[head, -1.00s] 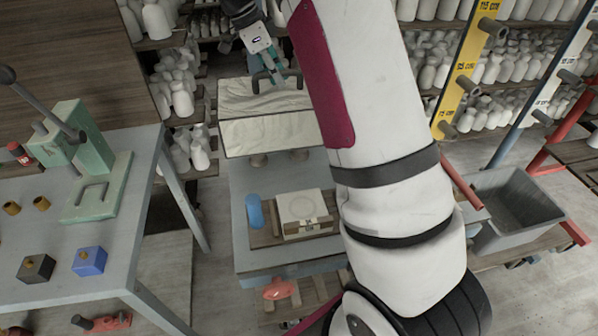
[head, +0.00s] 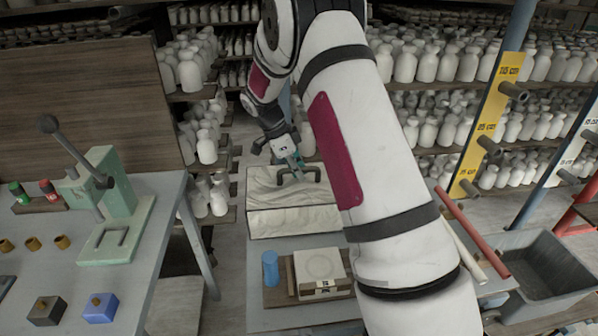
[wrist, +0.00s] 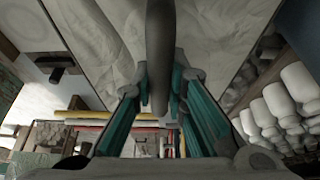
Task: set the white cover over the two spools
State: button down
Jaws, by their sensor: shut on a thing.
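The white cover (head: 292,222) is a box with a creased, cloth-like surface and a dark handle (head: 314,172) on top. It is at the back of the grey table, behind the scale, and looks upright. My gripper (head: 299,172) is shut on the handle from above. In the wrist view my gripper (wrist: 160,102) has its teal fingers on either side of the dark handle (wrist: 160,45), with the cover (wrist: 105,35) beyond. The two spools are hidden now. I cannot tell whether the cover's lower edge touches the table.
A white scale (head: 320,265) and a blue cylinder (head: 270,267) stand in front of the cover. A green press (head: 118,205) is on the left table. A grey bin (head: 540,275) is at the right. Shelves of white bottles (head: 440,115) line the back.

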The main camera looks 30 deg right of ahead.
jog(key=shift+f, duration=0.2)
jog(key=c, duration=1.6)
grip_release()
jog(key=b+v, duration=0.1)
jog(key=v, duration=1.1)
jog(key=s+a+r+n+t+y, duration=0.1)
jog(key=s+a+r+n+t, duration=0.15)
jog(key=s+r+n, duration=0.5)
jog(key=s+a+r+n+t+y, duration=0.1)
jog(key=s+a+r+n, duration=0.25)
jog(key=s, duration=0.65)
jog(key=s+a+f+n+t+y, duration=0.1)
jog(key=s+a+n, duration=0.2)
jog(key=s+n, duration=0.2)
jog(key=s+a+f+n+t+y, duration=0.1)
jog(key=s+n, duration=0.5)
jog(key=s, duration=0.6)
jog(key=shift+s+a+f+t, duration=0.3)
jog(key=shift+a+f+t, duration=0.05)
jog(key=shift+a, duration=0.5)
